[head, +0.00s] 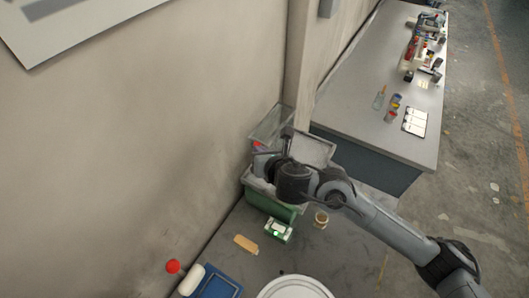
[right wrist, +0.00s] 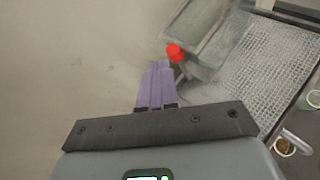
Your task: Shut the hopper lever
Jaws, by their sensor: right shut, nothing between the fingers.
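The green-based mill (head: 268,206) stands against the wall in the head view, with a clear grey hopper (head: 271,124) on top. The hopper also shows in the right wrist view (right wrist: 205,28). The lever's red knob (right wrist: 174,52) shows below the hopper, right beside the tips of my right gripper (right wrist: 158,66). Its purple fingers are together and hold nothing; I cannot tell whether they touch the knob. In the head view my right arm covers much of the mill. The lever's shaft is mostly hidden. My left gripper is not in view.
A mesh-like panel (right wrist: 255,65) lies right of the hopper. A small jar (head: 321,219), a tan block (head: 245,244) and a blue tray (head: 222,284) are on the near bench. A long grey bench (head: 366,105) with several items stands behind. The wall is close on the left.

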